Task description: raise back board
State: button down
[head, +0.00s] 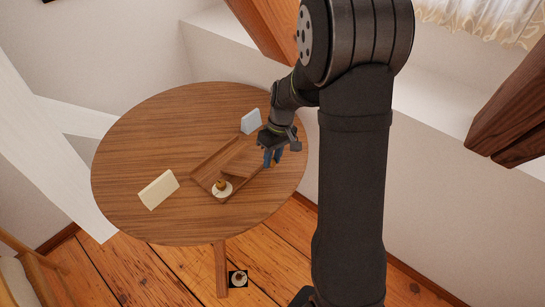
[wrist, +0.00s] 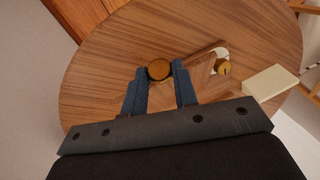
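A brown wooden assembly (head: 210,168) lies on the round table; a flat board (head: 243,160) at its right slants over it. I cannot tell which part is the back board. My gripper (head: 273,157) points down at the right end of the assembly. In the wrist view its two blue fingers (wrist: 160,82) stand apart, with a round brown knob (wrist: 159,69) between their tips. I cannot tell whether they touch it. A white disc (head: 222,190) with a brass knob sits at the front end; it also shows in the wrist view (wrist: 222,55).
The round table (head: 140,140) has free room at its left and back. Wooden beams (head: 512,108) and a white wall are at the right.

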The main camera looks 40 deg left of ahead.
jog(key=shift+s+a+r, duration=0.1)
jog(key=shift+a+r, duration=0.05)
dwell(0.6)
jog(key=shift+a+r+h, duration=0.5)
jog(key=a+r, duration=0.3)
jog(key=a, duration=0.5)
jog(key=a+r, duration=0.3)
jog(key=a, duration=0.5)
jog(key=shift+a+r+h, duration=0.25)
jog(key=shift+r+h, duration=0.05)
jog(key=shift+r, duration=0.05)
jog(key=c, duration=1.1)
grip_release()
jog(key=shift+c, duration=0.2)
